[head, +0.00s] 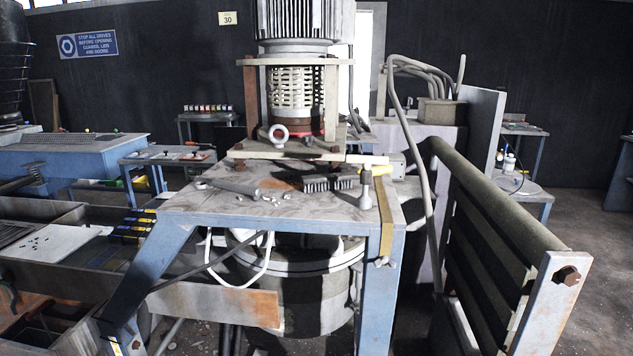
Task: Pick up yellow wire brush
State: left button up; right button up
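A brush with a row of dark bristles (330,184) lies on the worn grey top of the blue-legged table (285,210), right of the middle. A short yellow piece (375,168) shows just behind and to the right of the bristles; it looks like the brush's handle, but I cannot tell for sure that they join. Neither of my grippers shows in the head view, and nothing is seen touching the brush.
A grey metal bolt-like post (366,190) stands right of the brush. A grey cylindrical tool (236,187) and small pieces lie left of it. A yellow strap (385,220) hangs over the right edge. A slatted barrier (500,215) stands at right.

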aim_at(318, 183)
jog(key=i+l, duration=0.1)
jog(key=l, duration=0.4)
jog(key=i+l, duration=0.15)
jog(key=l, duration=0.4)
jog(key=i+l, duration=0.1)
jog(key=l, duration=0.4)
jog(key=i+l+u, duration=0.1)
jog(key=l, duration=0.45)
jog(key=i+l, duration=0.1)
jog(key=l, duration=0.4)
jog(key=i+l, duration=0.1)
jog(key=l, duration=0.45)
jog(key=i+l, duration=0.1)
jog(key=l, duration=0.4)
